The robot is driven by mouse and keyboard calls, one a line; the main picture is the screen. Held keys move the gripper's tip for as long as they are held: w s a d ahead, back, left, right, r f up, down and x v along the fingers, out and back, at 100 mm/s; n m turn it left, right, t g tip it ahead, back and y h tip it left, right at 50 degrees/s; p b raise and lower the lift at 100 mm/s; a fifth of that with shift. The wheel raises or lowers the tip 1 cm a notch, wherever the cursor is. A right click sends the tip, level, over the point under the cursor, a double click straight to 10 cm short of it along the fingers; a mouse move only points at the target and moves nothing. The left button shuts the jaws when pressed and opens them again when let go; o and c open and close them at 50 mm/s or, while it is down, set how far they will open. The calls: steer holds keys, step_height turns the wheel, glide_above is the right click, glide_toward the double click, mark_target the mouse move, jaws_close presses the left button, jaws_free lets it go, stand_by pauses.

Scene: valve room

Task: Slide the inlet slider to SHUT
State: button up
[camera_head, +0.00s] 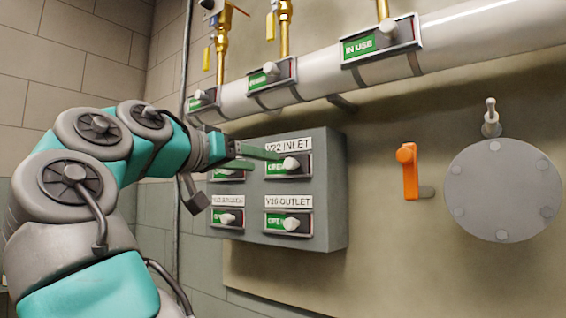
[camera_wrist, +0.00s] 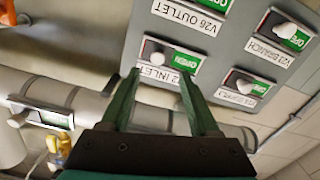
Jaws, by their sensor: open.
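The inlet slider (camera_head: 290,165) is a pale round knob on a small plate labelled V22 INLET, at the upper right of a grey box. Its knob sits at the right of its slot, with green OPEN showing to its left. The wrist view shows the slider (camera_wrist: 157,58) upside down, its knob at the left of the green. My gripper (camera_head: 267,159) is open, with its green fingers reaching toward the slider from the left. In the wrist view my gripper (camera_wrist: 158,74) has its fingertips spread, with the knob ahead between them; contact cannot be told.
The grey box (camera_head: 335,200) also carries the V26 OUTLET slider (camera_head: 290,223) below and two sliders at left, partly labelled BRANCH. A white pipe (camera_head: 440,45) with IN USE sliders runs above. An orange handle (camera_head: 409,170) and a round flange (camera_head: 500,190) are at right.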

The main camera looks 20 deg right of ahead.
mark_target(287, 163)
steer(key=x, duration=0.7)
steer(key=shift+w+d+r, duration=0.1)
steer(key=shift+d+r, duration=0.1)
steer(key=shift+r, duration=0.1)
steer(key=shift+c, duration=0.3)
jaws_close()
stand_by(1.0)
